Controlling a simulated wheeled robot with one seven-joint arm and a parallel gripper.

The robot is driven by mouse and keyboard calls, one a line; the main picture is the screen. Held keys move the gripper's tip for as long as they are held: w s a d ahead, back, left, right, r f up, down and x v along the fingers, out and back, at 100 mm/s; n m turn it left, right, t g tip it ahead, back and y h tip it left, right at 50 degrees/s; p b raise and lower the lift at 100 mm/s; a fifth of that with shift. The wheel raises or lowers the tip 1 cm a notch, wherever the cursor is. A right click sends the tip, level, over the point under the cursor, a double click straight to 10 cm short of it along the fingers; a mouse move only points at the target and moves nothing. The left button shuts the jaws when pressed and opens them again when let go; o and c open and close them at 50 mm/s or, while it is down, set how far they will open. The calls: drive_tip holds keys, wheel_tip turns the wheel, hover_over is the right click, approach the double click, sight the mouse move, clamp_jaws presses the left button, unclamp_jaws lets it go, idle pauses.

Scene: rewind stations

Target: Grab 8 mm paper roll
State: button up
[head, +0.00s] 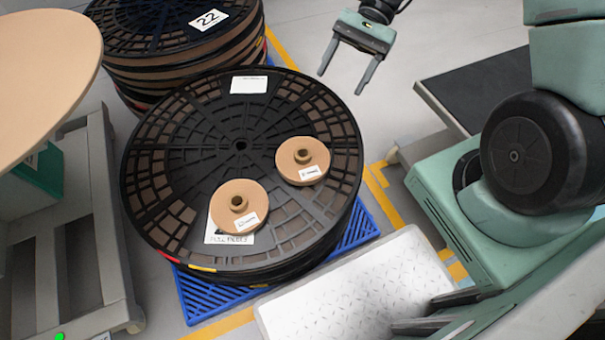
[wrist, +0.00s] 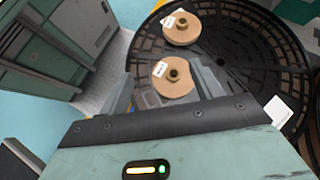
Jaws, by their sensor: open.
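Two tan paper rolls with raised cores and small white labels lie flat on a large black reel (head: 240,118). The right roll (head: 289,165) is the nearer one to my gripper; the left roll (head: 225,207) lies closer to the reel's front edge. The label print is too small to tell which is 8 mm. My gripper (head: 339,85) is open and empty, up and right of the reel, apart from both rolls. In the wrist view, the nearer roll (wrist: 170,88) appears between the fingers (wrist: 165,85), and the other roll (wrist: 182,36) lies beyond it.
The reel rests on a blue pallet (head: 198,297). A second reel stack (head: 140,35) marked 22 stands behind it. A grey frame (head: 105,235) stands at left, with a big tan disc (head: 45,60) above. A white textured plate (head: 345,295) is in front. Floor behind my gripper is clear.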

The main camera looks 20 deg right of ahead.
drive_tip(key=w+d+f+m+t+y+b, duration=0.25)
drive_tip(key=d+f+m+b, duration=0.45)
drive_tip(key=f, duration=0.5)
drive_tip(key=n+b, duration=0.2)
drive_tip(key=b, duration=0.1)
approach(310, 149)
drive_tip(key=a, duration=0.1)
drive_tip(key=f, duration=0.1)
drive_tip(key=a+f+y, duration=0.1)
drive_tip(key=shift+s+a+f, duration=0.2)
drive_tip(key=shift+s+a, duration=0.05)
drive_tip(key=shift+a, duration=0.05)
drive_tip(key=shift+r+b+x, duration=0.2)
drive_tip(key=shift+b+x, duration=0.75)
drive_tip(key=shift+x, duration=0.6)
drive_tip(key=shift+r+b+x, duration=0.2)
drive_tip(key=shift+b+x, duration=0.7)
drive_tip(key=shift+x, duration=0.65)
drive_tip(key=shift+s+a, duration=0.1)
drive_tip(key=shift+a, duration=0.05)
drive_tip(key=c, duration=1.2)
